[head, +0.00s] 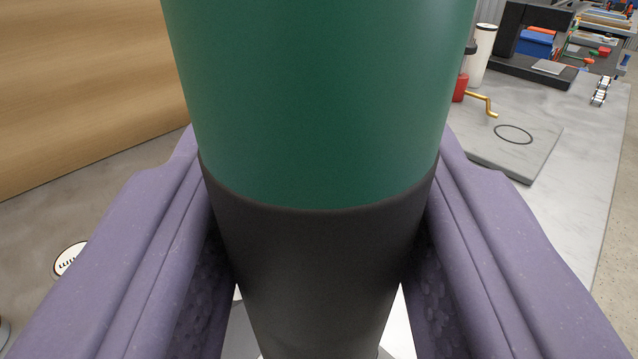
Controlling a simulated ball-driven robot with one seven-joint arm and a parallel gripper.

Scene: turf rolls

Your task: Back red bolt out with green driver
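The green driver (318,110) fills the middle of the head view, very close to the camera. Its upper part is green, and a dark grey-black section (318,270) narrows below it. My gripper (320,190) has one purple finger on each side of the driver, and both fingers press against it near the line where green meets black. The driver's working end is out of view. I cannot make out a red bolt; the driver hides much of the scene. A small red part (459,88) shows just right of the driver, but I cannot tell what it is.
A brass crank (484,103) sticks out beside the red part. A grey slab (505,150) with a dark ring lies at right. A white cylinder (481,55) and a dark rack with coloured items stand behind. A wooden panel (80,80) rises at left, near a round white label (70,258).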

